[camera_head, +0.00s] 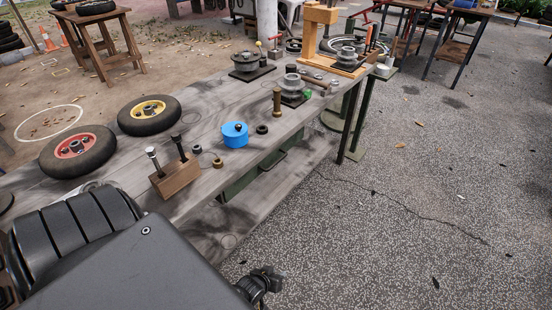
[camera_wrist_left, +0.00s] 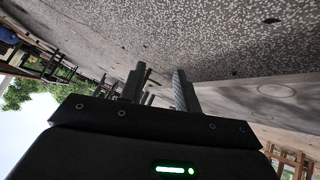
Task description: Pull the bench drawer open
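The wooden bench (camera_head: 216,183) runs from the lower left to the upper right in the head view. A dark green part that looks like the drawer (camera_head: 238,186) shows under its front edge, mostly hidden by the bench top. My left gripper (camera_head: 270,281) is low in front of the bench, apart from the drawer, and partly hidden by my arm. In the left wrist view my left gripper (camera_wrist_left: 160,88) has its two fingers apart, with nothing between them. My right gripper is not in view.
A lower shelf (camera_head: 262,208) sticks out below. The paved floor (camera_head: 400,220) at right is clear.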

